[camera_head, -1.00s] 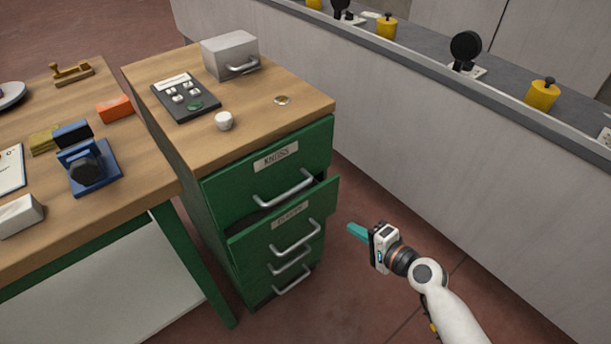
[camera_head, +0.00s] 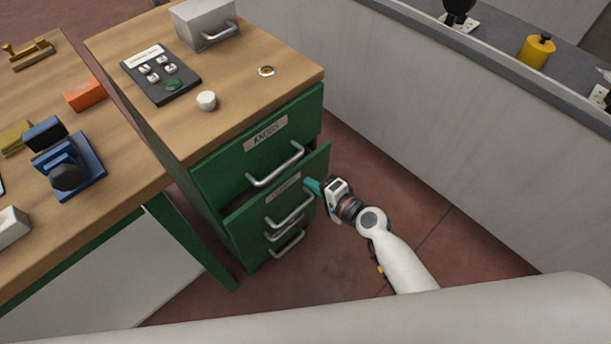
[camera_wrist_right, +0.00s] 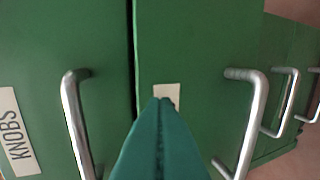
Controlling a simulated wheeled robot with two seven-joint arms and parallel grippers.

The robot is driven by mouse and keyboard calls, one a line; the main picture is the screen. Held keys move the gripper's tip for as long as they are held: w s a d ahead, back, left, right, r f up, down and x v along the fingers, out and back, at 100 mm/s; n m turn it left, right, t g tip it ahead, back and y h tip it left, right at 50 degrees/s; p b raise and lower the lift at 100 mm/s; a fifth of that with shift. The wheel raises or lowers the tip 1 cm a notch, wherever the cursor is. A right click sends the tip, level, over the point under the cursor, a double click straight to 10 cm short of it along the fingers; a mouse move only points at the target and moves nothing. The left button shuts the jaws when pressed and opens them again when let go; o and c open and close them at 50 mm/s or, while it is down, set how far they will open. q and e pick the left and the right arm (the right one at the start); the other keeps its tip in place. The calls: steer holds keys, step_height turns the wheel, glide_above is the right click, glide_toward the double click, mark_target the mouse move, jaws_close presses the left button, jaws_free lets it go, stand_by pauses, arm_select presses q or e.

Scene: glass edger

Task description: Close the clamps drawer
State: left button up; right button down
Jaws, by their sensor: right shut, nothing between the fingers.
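The clamps drawer (camera_head: 247,216) is the second one down in the green cabinet. Its front stands out from the cabinet, with a dark gap above it. Its bar handle (camera_head: 290,210) shows below a small label. My right gripper (camera_head: 312,187) is shut and empty, its teal fingertips at the right part of the drawer front. In the right wrist view the shut fingers (camera_wrist_right: 160,105) point at the drawer front (camera_wrist_right: 205,45) and partly cover its label (camera_wrist_right: 167,91). I cannot tell whether they touch it. My left gripper is out of view.
The KNOBS drawer (camera_head: 220,172) above has its own bar handle (camera_head: 276,166). More handles (camera_head: 287,243) sit below. A metal box (camera_head: 205,22), switch panel (camera_head: 160,75) and white knob (camera_head: 206,100) are on top. Open floor (camera_head: 440,225) lies to the right, before a grey wall.

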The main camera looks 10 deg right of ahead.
mark_target(295, 168)
steer(key=shift+w+a, duration=0.85)
steer(key=shift+w, duration=0.3)
steer(key=w+a, duration=0.2)
steer(key=w, duration=0.1)
steer(key=shift+w+a, duration=0.2)
steer(key=shift+a, duration=0.05)
steer(key=shift+w+a+r, duration=0.1)
steer(key=shift+w+r, duration=0.05)
steer(key=shift+r, duration=0.15)
